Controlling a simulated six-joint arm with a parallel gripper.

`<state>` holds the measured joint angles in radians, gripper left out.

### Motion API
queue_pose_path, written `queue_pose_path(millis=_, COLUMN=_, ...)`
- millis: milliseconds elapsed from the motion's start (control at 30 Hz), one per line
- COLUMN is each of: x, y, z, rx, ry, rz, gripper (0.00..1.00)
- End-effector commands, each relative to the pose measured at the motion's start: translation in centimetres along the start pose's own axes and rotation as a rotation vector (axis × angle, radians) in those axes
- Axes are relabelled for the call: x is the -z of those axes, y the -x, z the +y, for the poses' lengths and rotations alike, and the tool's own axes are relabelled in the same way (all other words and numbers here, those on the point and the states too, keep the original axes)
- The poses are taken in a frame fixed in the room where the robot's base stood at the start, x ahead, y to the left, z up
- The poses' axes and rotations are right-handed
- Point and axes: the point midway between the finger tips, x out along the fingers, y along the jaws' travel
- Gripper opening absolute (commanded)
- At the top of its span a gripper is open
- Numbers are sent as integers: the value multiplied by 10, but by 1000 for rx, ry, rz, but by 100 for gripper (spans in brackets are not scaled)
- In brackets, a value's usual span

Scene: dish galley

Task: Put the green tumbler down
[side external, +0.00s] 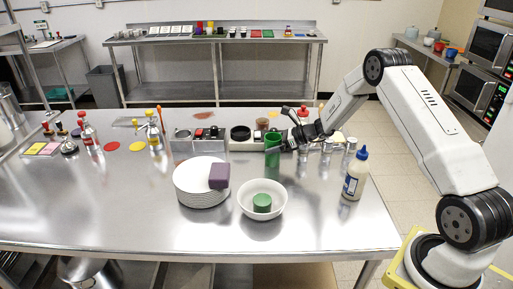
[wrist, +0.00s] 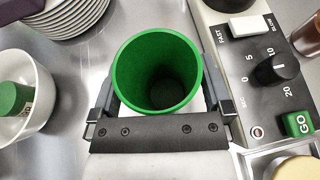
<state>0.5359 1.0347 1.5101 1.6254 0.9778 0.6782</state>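The green tumbler (side external: 273,157) is upright near the middle of the steel table (side external: 120,220), behind the white bowl (side external: 279,212). In the wrist view I look down into the empty tumbler (wrist: 157,60). My gripper (wrist: 158,88) has one finger on each side of it, and both appear to press on its wall. In the side view my gripper (side external: 283,148) reaches it from the right. The tumbler's base is hidden in the wrist view, and I cannot tell whether it touches the table.
A stack of white plates (side external: 195,190) bears a purple block (side external: 219,176). The bowl holds a green object (side external: 262,203). A control panel with a dial (wrist: 274,68) lies close right of the tumbler in the wrist view. A white bottle (side external: 355,174) stands right. The table's front left is clear.

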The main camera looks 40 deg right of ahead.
Motion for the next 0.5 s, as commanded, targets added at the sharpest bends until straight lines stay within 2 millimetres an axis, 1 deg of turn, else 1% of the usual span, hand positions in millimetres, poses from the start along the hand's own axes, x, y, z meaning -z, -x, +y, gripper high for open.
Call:
queue_pose_path(millis=367, x=-4, y=2, z=0, rx=1, ry=1, rz=0, gripper=100)
queue_pose_path(millis=500, x=-3, y=12, z=0, rx=1, ry=0, rz=0, gripper=100)
